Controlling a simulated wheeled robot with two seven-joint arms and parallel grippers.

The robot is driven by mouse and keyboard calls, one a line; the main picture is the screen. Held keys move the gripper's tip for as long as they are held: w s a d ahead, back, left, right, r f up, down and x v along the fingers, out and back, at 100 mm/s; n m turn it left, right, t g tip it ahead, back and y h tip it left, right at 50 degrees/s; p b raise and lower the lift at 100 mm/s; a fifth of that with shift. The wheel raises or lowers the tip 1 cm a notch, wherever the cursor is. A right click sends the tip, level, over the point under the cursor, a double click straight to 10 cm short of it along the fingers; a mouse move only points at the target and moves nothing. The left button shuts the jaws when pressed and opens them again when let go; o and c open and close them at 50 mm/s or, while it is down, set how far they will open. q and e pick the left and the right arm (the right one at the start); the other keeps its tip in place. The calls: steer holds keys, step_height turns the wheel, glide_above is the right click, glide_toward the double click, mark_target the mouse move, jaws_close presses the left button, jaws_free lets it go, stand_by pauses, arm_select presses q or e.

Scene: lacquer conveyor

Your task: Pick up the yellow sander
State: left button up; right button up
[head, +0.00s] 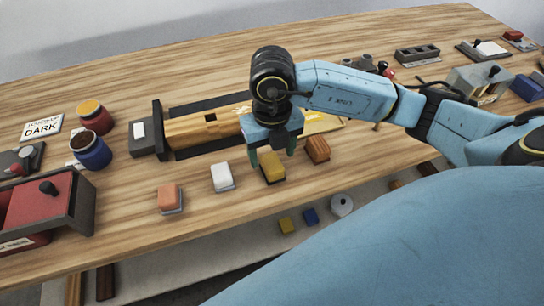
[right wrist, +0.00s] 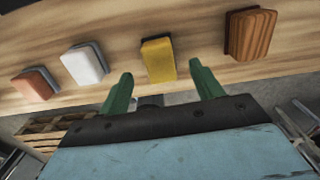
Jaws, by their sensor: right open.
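The yellow sander (head: 273,168) is a small block on the wooden table, in a row with other blocks near the front edge. In the right wrist view the yellow sander (right wrist: 158,60) lies just beyond the fingertips and between their lines. My right gripper (head: 272,158) is above and close to the sander in the head view, with green fingers apart. The right wrist view shows the same open fingers (right wrist: 158,82) with nothing between them. My left gripper is not in view.
An orange block (head: 168,196) and a white block (head: 222,176) stand left of the sander, a brown wooden block (head: 317,149) right. A red tray (head: 45,205) is at far left. A wooden piece (head: 200,128) lies behind. Small items lie on a lower shelf.

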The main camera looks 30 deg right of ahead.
mark_target(275, 161)
step_height(275, 161, down, 4)
steer(key=shift+b, duration=1.25)
steer(key=shift+d+f, duration=0.4)
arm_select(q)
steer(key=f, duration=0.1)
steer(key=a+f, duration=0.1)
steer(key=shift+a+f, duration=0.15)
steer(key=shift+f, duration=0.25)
arm_select(e)
steer(key=shift+a, duration=0.1)
arm_select(q)
steer(key=shift+b, duration=0.35)
arm_select(e)
steer(key=c, duration=1.1)
